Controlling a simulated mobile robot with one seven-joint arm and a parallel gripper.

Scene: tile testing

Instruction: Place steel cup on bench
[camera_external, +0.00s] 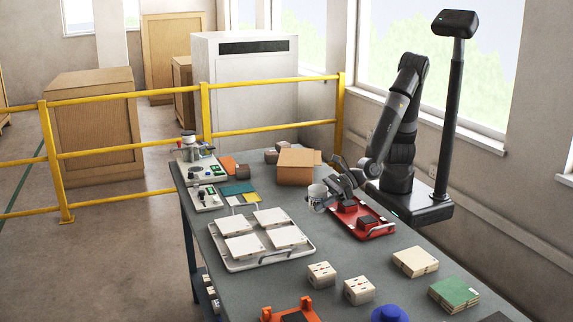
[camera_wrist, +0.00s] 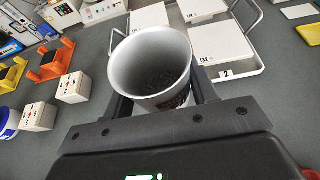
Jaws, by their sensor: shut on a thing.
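The steel cup (camera_external: 317,193) is a pale, round, open-topped cup. My gripper (camera_external: 323,201) is shut on it, beside the left end of the red tray. In the wrist view the steel cup (camera_wrist: 152,62) sits between my two fingers with its mouth towards the camera. It holds dark grainy material, and a dark marking shows low on its outside. The bench (camera_external: 285,199) is a long grey table under it. I cannot tell whether the cup's bottom touches the bench, as it is hidden.
A red tray (camera_external: 377,234) with dark blocks lies under my arm. A white tray (camera_external: 220,262) with several white tiles lies to the left. A cardboard box (camera_external: 296,167) stands behind the cup. White blocks (camera_external: 321,275) and a blue item (camera_external: 389,313) are nearer. Bare bench shows between them.

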